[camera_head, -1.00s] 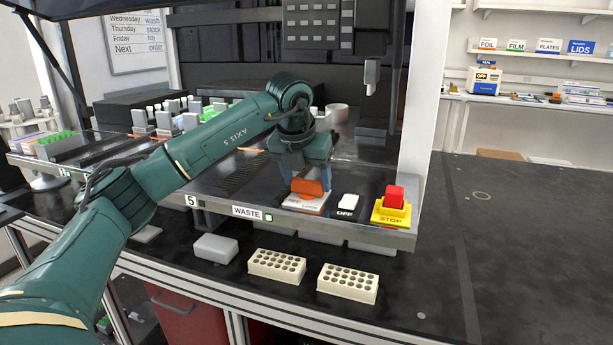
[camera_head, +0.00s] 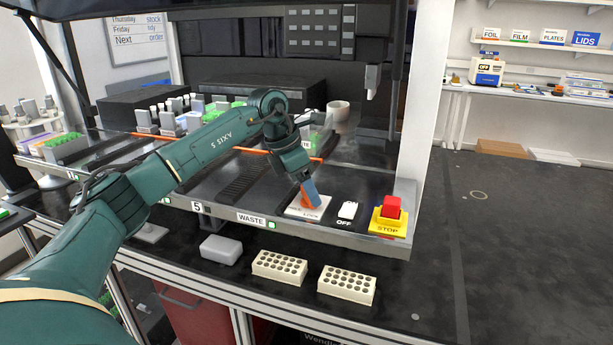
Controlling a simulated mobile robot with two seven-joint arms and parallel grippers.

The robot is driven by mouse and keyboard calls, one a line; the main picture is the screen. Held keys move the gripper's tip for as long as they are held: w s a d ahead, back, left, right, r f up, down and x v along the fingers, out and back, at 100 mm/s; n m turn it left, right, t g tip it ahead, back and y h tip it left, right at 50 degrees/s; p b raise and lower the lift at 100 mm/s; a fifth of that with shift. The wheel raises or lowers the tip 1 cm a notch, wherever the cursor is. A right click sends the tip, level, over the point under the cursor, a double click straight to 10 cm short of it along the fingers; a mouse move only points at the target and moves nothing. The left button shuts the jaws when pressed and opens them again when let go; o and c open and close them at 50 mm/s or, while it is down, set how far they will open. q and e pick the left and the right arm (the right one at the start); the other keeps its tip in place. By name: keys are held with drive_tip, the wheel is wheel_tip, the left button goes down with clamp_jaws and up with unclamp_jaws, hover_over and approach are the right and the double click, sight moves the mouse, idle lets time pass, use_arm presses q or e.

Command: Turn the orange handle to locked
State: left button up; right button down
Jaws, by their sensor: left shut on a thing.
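The orange handle (camera_head: 312,199) stands on a white labelled plate (camera_head: 297,210) at the front edge of the machine deck. The plate's lettering is partly covered and too small to read fully. My left gripper (camera_head: 309,191) reaches down from the upper left and is shut on the orange handle. Gripper and handle are tilted, and the blue-grey fingers hide part of the handle. My right gripper is not in view.
A white OFF switch (camera_head: 347,210) and a red STOP button (camera_head: 391,207) on a yellow base stand right of the handle. Two cream tube racks (camera_head: 280,267) and a grey box (camera_head: 220,249) lie on the bench in front.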

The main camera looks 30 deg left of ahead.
use_arm(q)
drive_tip(key=shift+w+r+m+p, duration=0.1)
drive_tip(key=shift+r+m+p, duration=0.2)
drive_tip(key=shift+m, duration=0.2)
drive_tip(key=m+g+h+p, duration=0.1)
drive_tip(key=m, duration=0.1)
drive_tip(key=shift+m+p, duration=0.3)
drive_tip(key=shift+p, duration=0.05)
drive_tip(key=shift+w+a+f+m+g+p, duration=0.1)
drive_tip(key=shift+m+g+p, duration=0.25)
drive_tip(key=shift+m, duration=0.45)
drive_tip(key=shift+f+m+g+h+p, duration=0.1)
drive_tip(key=shift+m+g+h+p, duration=0.35)
drive_tip(key=shift+m, duration=0.75)
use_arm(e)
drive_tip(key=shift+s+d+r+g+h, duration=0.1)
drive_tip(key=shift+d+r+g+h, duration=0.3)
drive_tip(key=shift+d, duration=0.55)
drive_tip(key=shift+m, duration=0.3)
use_arm(q)
drive_tip(key=o, duration=1)
drive_tip(key=shift+f, duration=0.1)
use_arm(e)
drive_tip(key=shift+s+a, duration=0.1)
